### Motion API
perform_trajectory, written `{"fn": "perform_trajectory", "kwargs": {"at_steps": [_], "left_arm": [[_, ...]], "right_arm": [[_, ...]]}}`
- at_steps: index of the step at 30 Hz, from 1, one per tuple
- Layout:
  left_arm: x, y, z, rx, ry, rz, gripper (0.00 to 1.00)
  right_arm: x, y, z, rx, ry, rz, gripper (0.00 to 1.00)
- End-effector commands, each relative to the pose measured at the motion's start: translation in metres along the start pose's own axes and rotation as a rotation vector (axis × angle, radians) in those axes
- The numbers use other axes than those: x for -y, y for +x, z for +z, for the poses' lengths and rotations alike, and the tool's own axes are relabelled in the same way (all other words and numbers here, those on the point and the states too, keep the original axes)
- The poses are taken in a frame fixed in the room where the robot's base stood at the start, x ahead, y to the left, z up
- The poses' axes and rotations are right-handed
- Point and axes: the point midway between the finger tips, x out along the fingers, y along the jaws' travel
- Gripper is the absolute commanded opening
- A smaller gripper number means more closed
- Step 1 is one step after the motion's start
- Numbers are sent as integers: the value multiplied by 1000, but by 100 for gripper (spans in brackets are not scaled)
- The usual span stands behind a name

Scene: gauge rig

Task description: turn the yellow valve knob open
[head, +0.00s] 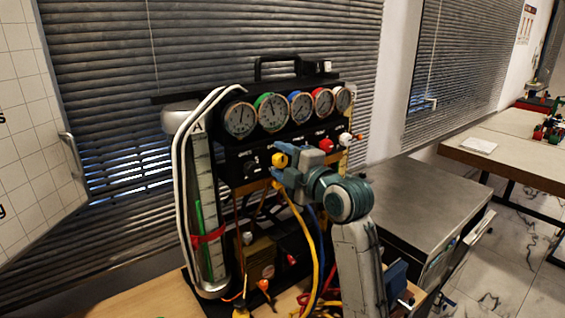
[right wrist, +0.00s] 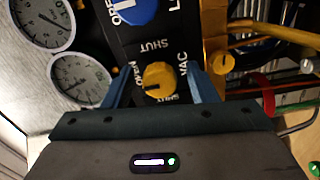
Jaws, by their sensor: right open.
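The yellow valve knob (head: 279,160) is on the black front panel of the gauge rig. In the right wrist view the yellow knob (right wrist: 160,76) sits between the words OPEN, SHUT and VAC, with a dark mark on its lower left. My right gripper (head: 276,163) is open, with its blue fingers on either side of the knob. In the right wrist view the fingers of my right gripper (right wrist: 160,90) show gaps to the knob on both sides, so I see no contact. My left gripper is not in view.
A row of several round gauges (head: 271,113) runs above the panel. A blue knob (right wrist: 138,10) neighbours the yellow one, and a red knob (head: 326,145) is further right. Yellow and blue hoses (head: 308,235) hang below. A grey cabinet (head: 425,195) stands to the right.

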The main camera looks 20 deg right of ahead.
Motion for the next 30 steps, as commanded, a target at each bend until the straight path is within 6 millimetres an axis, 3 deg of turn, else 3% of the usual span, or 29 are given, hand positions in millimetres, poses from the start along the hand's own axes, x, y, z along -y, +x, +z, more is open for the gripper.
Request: {"fn": "perform_trajectory", "kwargs": {"at_steps": [5, 12, 18, 30], "left_arm": [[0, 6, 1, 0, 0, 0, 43], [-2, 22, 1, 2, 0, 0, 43], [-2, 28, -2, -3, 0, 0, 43], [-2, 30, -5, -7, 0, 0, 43]], "right_arm": [[2, -13, 1, 1, -3, 2, 52], [3, -62, 1, 3, -7, 1, 52], [2, -92, 1, 2, -5, 1, 52], [0, -108, 0, 0, 0, -1, 52]]}}
